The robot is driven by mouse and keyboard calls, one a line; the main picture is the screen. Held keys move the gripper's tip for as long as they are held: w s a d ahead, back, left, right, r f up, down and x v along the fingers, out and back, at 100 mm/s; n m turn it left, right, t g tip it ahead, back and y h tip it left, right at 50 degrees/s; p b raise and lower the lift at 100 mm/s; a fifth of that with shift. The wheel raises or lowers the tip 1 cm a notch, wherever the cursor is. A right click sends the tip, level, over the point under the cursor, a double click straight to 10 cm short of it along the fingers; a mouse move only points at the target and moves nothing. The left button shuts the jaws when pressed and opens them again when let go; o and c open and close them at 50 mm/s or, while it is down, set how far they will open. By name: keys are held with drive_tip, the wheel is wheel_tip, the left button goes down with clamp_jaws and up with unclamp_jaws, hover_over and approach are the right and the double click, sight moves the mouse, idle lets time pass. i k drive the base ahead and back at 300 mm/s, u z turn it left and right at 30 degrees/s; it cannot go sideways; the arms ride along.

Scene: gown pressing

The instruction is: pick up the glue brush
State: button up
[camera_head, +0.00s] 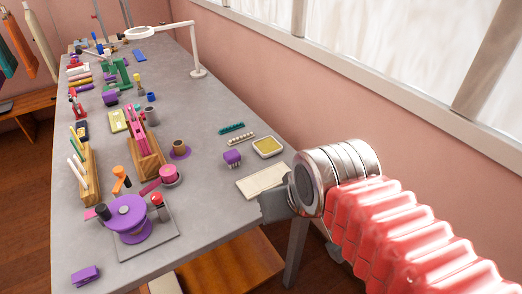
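I cannot pick out the glue brush with certainty. My gripper (273,206) is a grey shape at the near right edge of the table, beside a cream flat pad (262,181). It is apart from the purple block. My wrist hides part of it, and its fingers do not show clearly.
The long grey table (206,213) has bare room in its middle front. A purple round stand (127,215), a wooden rack with pink tools (146,158) and a wooden holder with sticks (88,176) fill the left. A white lamp (195,50) stands behind. The wall and window bound the right.

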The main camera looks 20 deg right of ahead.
sight(233, 158)
drive_tip(key=z, duration=0.05)
drive_tip(key=k, duration=0.5)
drive_tip(key=u, duration=1.05)
drive_tip(key=i, duration=0.75)
drive_tip(key=u, duration=0.1)
